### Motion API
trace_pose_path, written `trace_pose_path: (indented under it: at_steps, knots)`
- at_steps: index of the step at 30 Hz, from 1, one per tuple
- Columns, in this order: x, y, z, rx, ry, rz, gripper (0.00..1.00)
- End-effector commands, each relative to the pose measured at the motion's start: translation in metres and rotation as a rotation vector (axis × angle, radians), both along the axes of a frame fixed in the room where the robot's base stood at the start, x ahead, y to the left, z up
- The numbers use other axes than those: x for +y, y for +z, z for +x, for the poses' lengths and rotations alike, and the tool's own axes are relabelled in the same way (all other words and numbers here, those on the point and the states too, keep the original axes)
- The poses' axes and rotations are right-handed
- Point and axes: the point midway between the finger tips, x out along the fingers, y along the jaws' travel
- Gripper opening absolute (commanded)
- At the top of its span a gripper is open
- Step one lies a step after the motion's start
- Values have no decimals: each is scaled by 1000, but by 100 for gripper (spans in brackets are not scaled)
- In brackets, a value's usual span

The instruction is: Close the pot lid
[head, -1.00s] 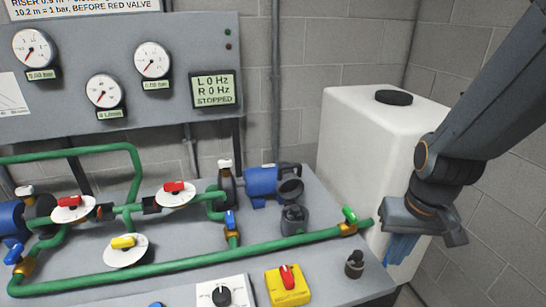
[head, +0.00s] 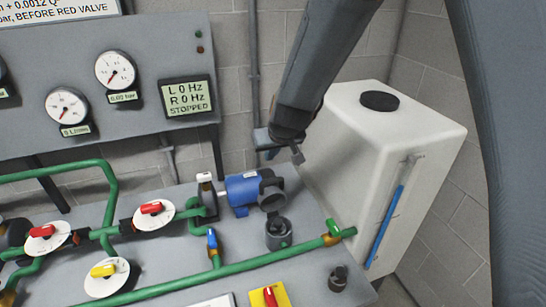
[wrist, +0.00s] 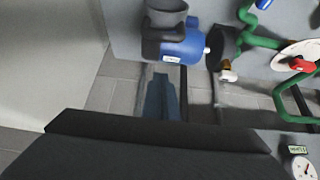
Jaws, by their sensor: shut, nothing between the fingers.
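The dark grey pot (head: 278,236) stands on the bench in front of the blue pump motor (head: 243,190). A dark round piece, which looks like its lid (head: 271,189), stands raised behind the pot's mouth, beside the motor. The motor also shows in the wrist view (wrist: 182,46), with dark grey pump parts beside it. My gripper (head: 280,147) is behind and above the pump, partly hidden by my arm, and apart from the raised piece. Its fingers are shut and empty, pointing toward the pump in the wrist view (wrist: 160,97).
The white tank (head: 345,140) with a black cap stands close on the right. Green pipe (head: 260,261) with a green-handled valve (head: 334,228) runs before the pot. The gauge panel (head: 135,120) rises behind.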

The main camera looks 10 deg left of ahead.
Motion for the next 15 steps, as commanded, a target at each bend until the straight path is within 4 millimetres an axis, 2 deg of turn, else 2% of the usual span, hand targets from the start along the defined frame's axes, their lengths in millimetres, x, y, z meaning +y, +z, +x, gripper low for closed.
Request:
trace_pose_path:
  at_steps: [1,3,12,15]
  knots:
    - [3,-12,6,0,2,-1,0]
    - [6,-24,13,1,3,-2,0]
    - [18,-65,39,1,0,0,0]
    - [14,-67,32,0,0,0,0]
